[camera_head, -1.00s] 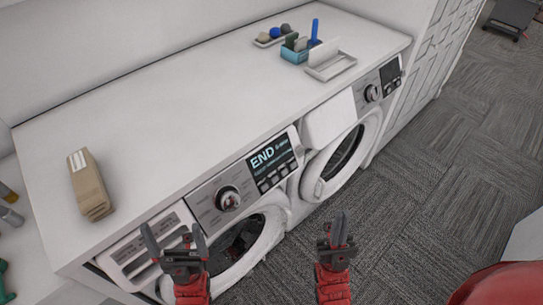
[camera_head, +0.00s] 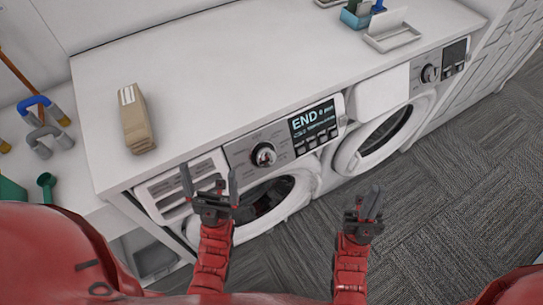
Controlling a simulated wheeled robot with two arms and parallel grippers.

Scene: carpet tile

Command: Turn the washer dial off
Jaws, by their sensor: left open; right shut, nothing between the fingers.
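The washer dial (camera_head: 264,154) is a round silver and dark knob on the grey control panel of the left machine (camera_head: 290,196). A lit display (camera_head: 312,121) to its right reads "END". My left gripper (camera_head: 209,183) is open and empty, in front of the detergent drawer, to the left of and below the dial in the picture, apart from it. My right gripper (camera_head: 367,200) is shut and empty, in front of the machines over the carpet. A second machine (camera_head: 392,125) at the right has its own dial (camera_head: 430,73).
A white countertop (camera_head: 240,75) covers both machines. A tan carton (camera_head: 134,119) stands on its left part. A blue holder (camera_head: 355,17) and a white tray (camera_head: 393,38) sit at the back right. Grey carpet (camera_head: 470,150) lies clear at the right.

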